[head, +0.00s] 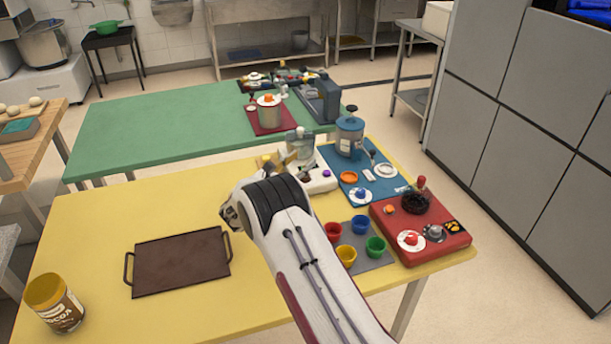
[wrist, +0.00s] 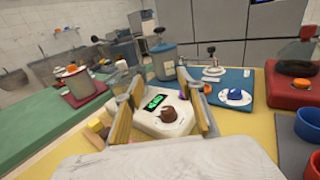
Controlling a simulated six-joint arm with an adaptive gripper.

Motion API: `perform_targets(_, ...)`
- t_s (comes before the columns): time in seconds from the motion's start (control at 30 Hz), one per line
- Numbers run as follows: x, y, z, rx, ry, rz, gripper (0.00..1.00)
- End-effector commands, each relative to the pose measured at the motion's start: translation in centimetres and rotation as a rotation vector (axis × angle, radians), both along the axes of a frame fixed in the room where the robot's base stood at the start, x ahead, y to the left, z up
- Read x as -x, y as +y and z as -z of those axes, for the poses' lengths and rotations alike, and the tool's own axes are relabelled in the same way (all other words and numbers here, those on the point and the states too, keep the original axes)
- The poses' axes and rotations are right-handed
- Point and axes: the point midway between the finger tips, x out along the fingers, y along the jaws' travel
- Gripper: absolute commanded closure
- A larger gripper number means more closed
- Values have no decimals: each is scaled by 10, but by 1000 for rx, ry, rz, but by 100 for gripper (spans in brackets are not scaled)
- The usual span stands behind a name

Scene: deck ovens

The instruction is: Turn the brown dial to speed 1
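The brown dial (wrist: 172,115) sits on top of a white machine (wrist: 150,122) with a lit green display (wrist: 154,101). The dial is a small dark knob; I cannot read its speed marks or tell its setting. The white machine also shows in the head view (head: 322,184), partly behind my arm, and there I cannot make out the dial. My gripper (wrist: 163,103) is open, with its fingers spread to the left and right of the dial in the wrist view. The fingers appear apart from the dial, and nothing is held between them.
A blue mat (head: 379,189) with a blue-lidded pot (head: 349,137) lies beyond the machine. A red unit (head: 443,240) and coloured cups (head: 361,225) stand to the right. A brown tray (head: 180,264) and cocoa tin (head: 56,304) are at left. The yellow table is clear between.

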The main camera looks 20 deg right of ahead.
Motion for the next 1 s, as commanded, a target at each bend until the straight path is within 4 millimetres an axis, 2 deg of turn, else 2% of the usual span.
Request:
perform_targets(0.27,0,0,10,1,1,0,61)
perform_targets(0.87,0,0,72,2,2,-1,61)
perform_targets(1.0,-9,-14,70,-1,-1,1,61)
